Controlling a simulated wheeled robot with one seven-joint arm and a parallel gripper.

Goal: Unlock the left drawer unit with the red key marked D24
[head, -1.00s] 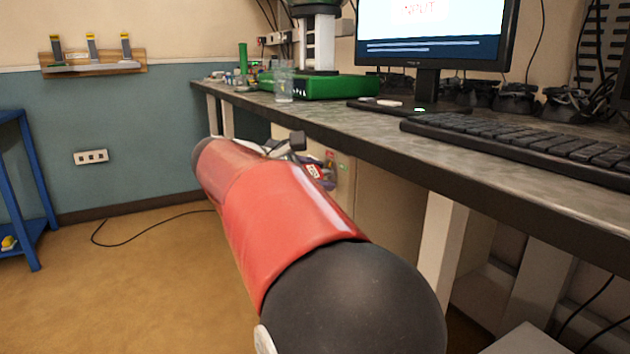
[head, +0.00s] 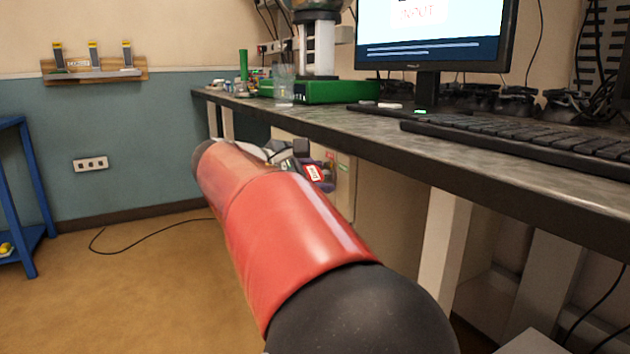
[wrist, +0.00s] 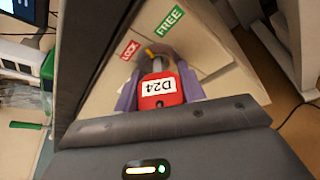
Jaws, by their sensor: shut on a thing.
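The red key marked D24 (wrist: 160,90) is between the purple fingers of my gripper (wrist: 157,84), which is shut on it. Its label reads upside down in the wrist view. The key's far end points at the pale front of the drawer unit (wrist: 205,75), between a red LOCK label (wrist: 130,50) and a green FREE label (wrist: 170,20). A small yellow mark (wrist: 149,52) shows just beyond the key. How deep the key sits in the lock is hidden. In the head view, the key's red tag (head: 314,173) shows beside the drawer unit (head: 345,190) under the bench.
The bench (head: 440,148) runs above the drawer unit, with a keyboard (head: 500,138), a monitor (head: 435,35) and a green-based machine (head: 340,91) on it. A pale bench leg (head: 445,225) stands to the right. Open floor (head: 140,280) lies to the left.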

